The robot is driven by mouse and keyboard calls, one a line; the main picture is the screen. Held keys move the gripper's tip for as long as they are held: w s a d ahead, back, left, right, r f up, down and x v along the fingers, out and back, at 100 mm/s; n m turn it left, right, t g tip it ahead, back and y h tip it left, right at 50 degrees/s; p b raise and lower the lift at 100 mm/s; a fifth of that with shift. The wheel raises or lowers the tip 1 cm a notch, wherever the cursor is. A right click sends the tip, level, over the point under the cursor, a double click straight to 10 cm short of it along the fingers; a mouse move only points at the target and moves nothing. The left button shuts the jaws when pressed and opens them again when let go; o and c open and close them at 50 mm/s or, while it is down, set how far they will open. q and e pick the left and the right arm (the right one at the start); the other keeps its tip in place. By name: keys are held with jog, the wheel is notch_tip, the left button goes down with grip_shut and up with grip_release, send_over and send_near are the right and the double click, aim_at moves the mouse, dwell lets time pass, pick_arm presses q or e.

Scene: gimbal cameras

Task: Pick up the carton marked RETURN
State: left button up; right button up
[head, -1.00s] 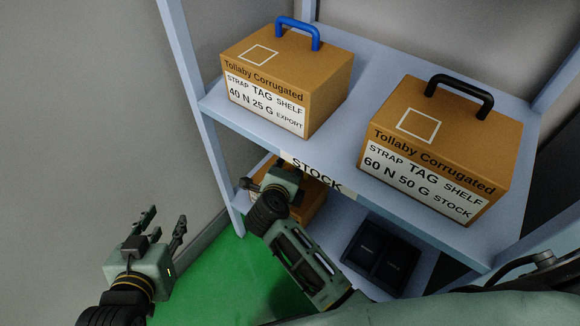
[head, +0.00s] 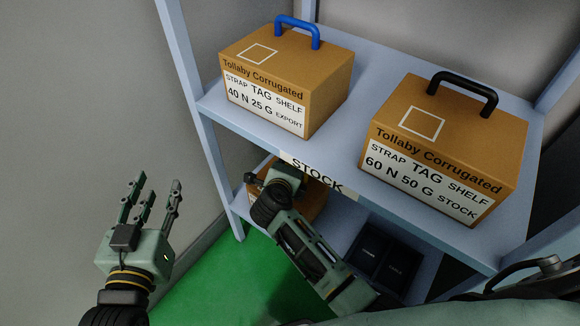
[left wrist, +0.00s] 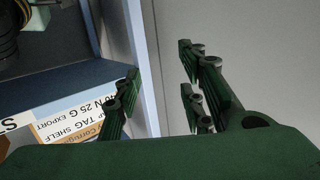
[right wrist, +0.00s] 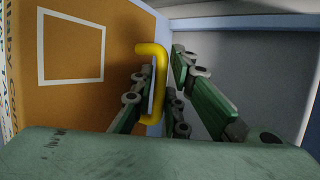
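A brown carton (head: 315,204) stands on the lower shelf, largely hidden behind my right arm. In the right wrist view a carton side (right wrist: 75,85) with a white square outline and a yellow handle (right wrist: 155,62) shows. My right gripper (right wrist: 163,65) is open, with the yellow handle between its fingers; I cannot tell whether they touch it. No RETURN marking is readable. On the upper shelf are a carton marked EXPORT (head: 290,85) with a blue handle and a carton marked STOCK (head: 450,140) with a black handle. My left gripper (head: 158,185) is open and empty, left of the rack.
The upper shelf (head: 340,150) hangs over the lower carton and bears a STOCK label (head: 318,176). A rack post (head: 190,85) stands between my left gripper and the shelves. Dark boxes (head: 385,255) stand lower right. The green floor (head: 220,280) is clear.

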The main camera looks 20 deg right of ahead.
grip_shut()
jog(key=shift+s+a, duration=0.1)
dwell(0.3)
